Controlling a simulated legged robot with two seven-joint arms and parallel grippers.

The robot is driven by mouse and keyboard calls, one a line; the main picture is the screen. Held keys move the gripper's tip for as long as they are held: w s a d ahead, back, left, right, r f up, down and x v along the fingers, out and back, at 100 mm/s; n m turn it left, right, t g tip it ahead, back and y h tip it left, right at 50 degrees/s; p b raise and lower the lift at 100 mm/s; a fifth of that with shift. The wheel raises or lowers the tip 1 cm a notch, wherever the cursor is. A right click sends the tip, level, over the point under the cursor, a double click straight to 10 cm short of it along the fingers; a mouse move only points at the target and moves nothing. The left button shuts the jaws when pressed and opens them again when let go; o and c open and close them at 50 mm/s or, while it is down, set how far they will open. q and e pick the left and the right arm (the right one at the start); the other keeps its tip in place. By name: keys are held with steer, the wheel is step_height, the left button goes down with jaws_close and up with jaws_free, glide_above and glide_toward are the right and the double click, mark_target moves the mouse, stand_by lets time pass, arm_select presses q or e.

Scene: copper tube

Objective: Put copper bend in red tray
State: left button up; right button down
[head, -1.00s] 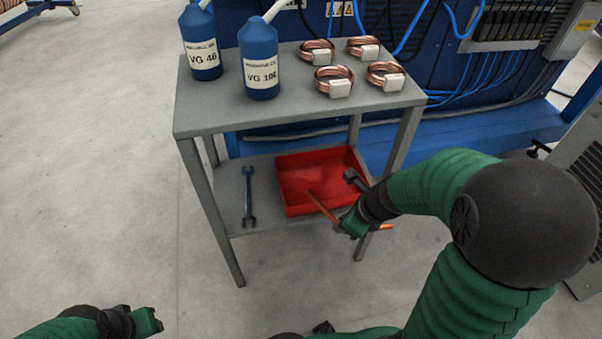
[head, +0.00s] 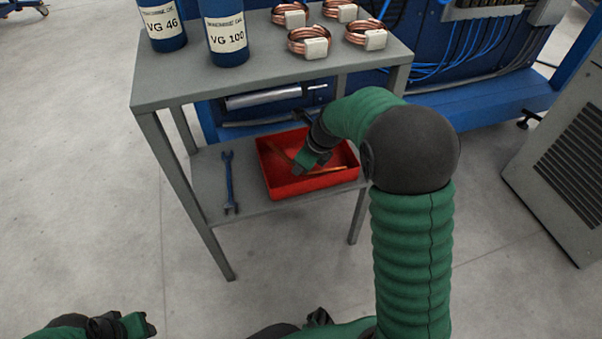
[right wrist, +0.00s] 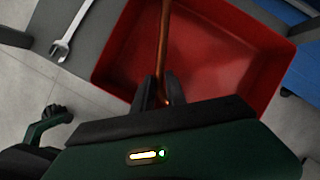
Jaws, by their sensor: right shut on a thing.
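The red tray (head: 312,190) sits on the lower shelf of the grey table in the head view. It fills much of the right wrist view (right wrist: 262,112). My right gripper (head: 300,168) is over the tray, with its fingers shut on the copper bend (head: 325,172). In the right wrist view the copper bend (right wrist: 163,45) runs up from between the fingers (right wrist: 163,95) across the tray. I cannot tell whether it touches the tray floor. My left gripper (head: 148,326) is at the bottom left, away from the table; its jaws are too unclear to read.
A wrench (head: 229,182) lies on the lower shelf left of the tray. The table top (head: 190,85) above carries two blue bottles (head: 226,35) and several copper coils (head: 310,40). A table leg (head: 358,215) stands near my right arm.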

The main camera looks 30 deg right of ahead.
steer(key=shift+a+f, duration=0.1)
arm_select(q)
steer(key=shift+f, duration=0.25)
arm_select(e)
steer(key=shift+f, duration=0.65)
arm_select(q)
steer(key=shift+a, duration=0.1)
arm_select(e)
steer(key=c, duration=1.4)
jaws_free()
steer(key=shift+o, duration=0.2)
